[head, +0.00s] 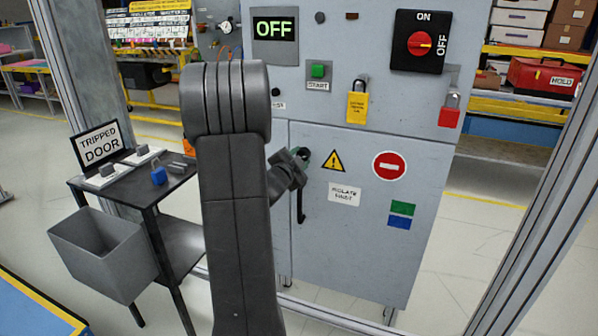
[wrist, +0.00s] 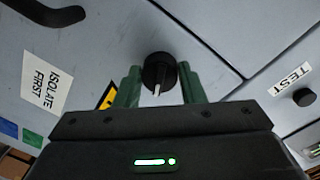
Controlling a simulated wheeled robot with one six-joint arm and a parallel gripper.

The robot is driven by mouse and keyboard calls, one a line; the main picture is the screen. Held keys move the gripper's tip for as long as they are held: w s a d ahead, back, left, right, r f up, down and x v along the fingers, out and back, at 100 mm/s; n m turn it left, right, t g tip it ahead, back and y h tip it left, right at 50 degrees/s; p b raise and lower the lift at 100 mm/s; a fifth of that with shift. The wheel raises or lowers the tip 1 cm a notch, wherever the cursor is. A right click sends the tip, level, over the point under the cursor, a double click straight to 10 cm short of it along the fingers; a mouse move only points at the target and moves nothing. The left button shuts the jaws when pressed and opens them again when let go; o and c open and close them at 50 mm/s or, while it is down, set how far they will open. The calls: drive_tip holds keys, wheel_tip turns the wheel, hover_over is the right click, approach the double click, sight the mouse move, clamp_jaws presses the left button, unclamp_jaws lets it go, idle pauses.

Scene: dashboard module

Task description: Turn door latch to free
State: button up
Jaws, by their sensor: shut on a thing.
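The door latch is a round black knob (wrist: 158,68) with a white pointer mark, on the grey cabinet door near its edge. In the wrist view the mark points down, towards my gripper's body. My gripper (wrist: 161,84) has its two green fingers on either side of the knob and is shut on it. In the head view my gripper (head: 301,158) is at the upper left corner of the cabinet door (head: 350,255). There the latch is mostly hidden behind my gripper.
A black door handle (head: 300,204) hangs below the latch. Above are an OFF display (head: 274,28), a green START button (head: 318,71), a red rotary switch (head: 420,43), a yellow padlock (head: 357,107) and a red padlock (head: 449,116). A small table (head: 135,190) stands left.

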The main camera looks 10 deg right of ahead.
drive_tip(key=m+b, duration=0.4)
drive_tip(key=shift+m+b, duration=0.3)
drive_tip(key=shift+y, duration=0.3)
drive_tip(key=o, duration=1)
drive_tip(key=f+p+v, duration=0.1)
drive_tip(key=v, duration=1.2)
drive_tip(key=shift+s+a+r, duration=0.2)
drive_tip(key=shift+s+r, duration=0.15)
drive_tip(key=shift+s, duration=0.05)
